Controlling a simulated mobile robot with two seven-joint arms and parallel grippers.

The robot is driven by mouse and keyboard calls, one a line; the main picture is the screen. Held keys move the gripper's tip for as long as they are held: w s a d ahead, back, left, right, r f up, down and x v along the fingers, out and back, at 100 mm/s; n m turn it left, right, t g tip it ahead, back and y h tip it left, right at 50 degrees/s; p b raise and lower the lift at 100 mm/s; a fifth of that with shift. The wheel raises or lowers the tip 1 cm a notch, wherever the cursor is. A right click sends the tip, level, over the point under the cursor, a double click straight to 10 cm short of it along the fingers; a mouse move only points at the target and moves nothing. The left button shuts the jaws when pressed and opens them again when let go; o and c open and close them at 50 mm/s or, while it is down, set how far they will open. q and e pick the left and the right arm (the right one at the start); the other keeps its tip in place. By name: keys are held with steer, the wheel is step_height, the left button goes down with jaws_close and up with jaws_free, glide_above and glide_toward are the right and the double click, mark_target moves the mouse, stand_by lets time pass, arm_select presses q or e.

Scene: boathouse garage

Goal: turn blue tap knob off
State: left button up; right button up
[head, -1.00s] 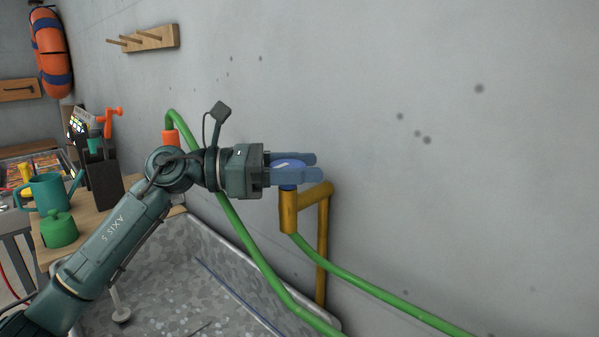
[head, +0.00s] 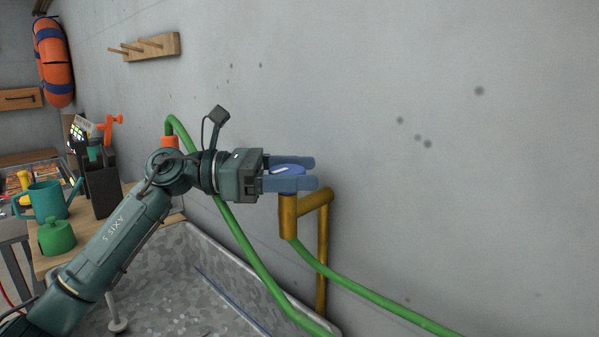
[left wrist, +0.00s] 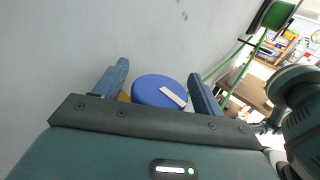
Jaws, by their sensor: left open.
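The blue tap knob (head: 289,169) sits on top of a yellow-brown tap pipe (head: 288,217) by the grey wall. In the left wrist view the knob (left wrist: 158,92) is a round blue disc with a white bar mark lying aslant on it. My left gripper (head: 315,172) is open, with its two blue fingers on either side of the knob. In the left wrist view the left gripper (left wrist: 158,80) shows small gaps between the fingers and the knob. The fingers partly hide the knob in the head view. My right gripper is not in view.
A green hose (head: 375,297) runs from the tap, and another (head: 240,235) passes behind my arm. A grey speckled basin (head: 190,262) lies below. A bench at left holds a teal watering can (head: 47,200) and a green pot (head: 57,236). The wall is close behind the tap.

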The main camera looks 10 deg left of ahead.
arm_select(q)
steer(key=s+a+b, duration=0.2)
steer(key=a, duration=1)
steer(key=shift+s+a, duration=0.2)
steer(key=shift+a, duration=0.1)
